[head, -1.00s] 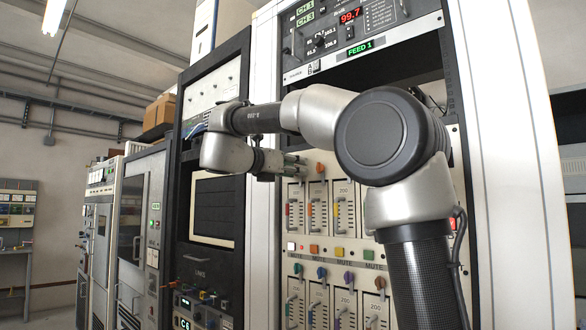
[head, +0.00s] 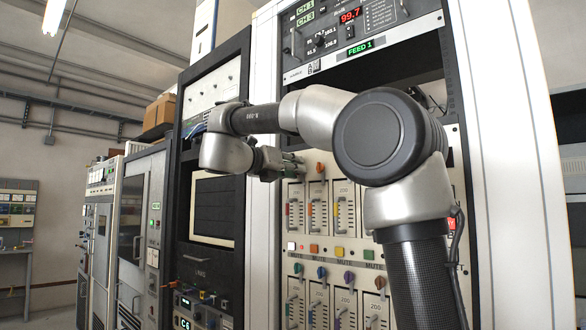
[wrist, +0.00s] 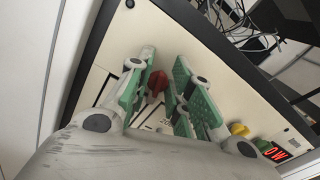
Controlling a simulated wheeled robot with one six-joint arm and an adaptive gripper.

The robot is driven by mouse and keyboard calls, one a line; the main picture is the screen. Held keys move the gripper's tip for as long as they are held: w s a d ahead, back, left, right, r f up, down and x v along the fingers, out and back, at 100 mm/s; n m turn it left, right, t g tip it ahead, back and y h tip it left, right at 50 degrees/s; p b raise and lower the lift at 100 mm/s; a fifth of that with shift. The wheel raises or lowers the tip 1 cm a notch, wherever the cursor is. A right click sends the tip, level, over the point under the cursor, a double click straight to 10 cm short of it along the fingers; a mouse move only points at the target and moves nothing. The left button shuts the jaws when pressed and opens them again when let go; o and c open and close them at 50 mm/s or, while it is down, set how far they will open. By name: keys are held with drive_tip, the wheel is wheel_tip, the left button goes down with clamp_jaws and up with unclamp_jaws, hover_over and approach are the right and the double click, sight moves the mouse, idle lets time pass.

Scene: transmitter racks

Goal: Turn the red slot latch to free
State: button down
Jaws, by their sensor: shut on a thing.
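The red slot latch (wrist: 157,82) shows in the wrist view as a red knob on the cream panel, between the green-padded fingers of my gripper (wrist: 164,70). The fingers stand on either side of it, and my gripper is shut on it. Its pointing direction is hard to read because the fingers cover part of it and the marks around it. In the head view, my gripper (head: 292,166) is at the upper left of the slotted panel in the white rack, and the red latch is hidden there.
In the wrist view, a yellow knob (wrist: 238,129) and a red display (wrist: 277,152) sit to the right, with loose cables (wrist: 232,20) above the panel edge. In the head view, an orange knob (head: 320,168) is just right of my gripper, above slider modules.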

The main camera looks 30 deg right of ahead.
drive_tip(key=shift+w+a+f+n, duration=0.1)
drive_tip(key=shift+f+n, duration=0.05)
drive_tip(key=shift+n, duration=2.2)
drive_tip(key=shift+w+f+n, duration=0.1)
drive_tip(key=shift+n, duration=2.2)
drive_tip(key=shift+w+a+f+n, duration=0.1)
drive_tip(key=shift+f+n, duration=0.05)
drive_tip(key=shift+n, duration=2.2)
drive_tip(key=c, duration=1.5)
unclamp_jaws()
drive_tip(key=v, duration=1.2)
drive_tip(key=shift+f, duration=0.1)
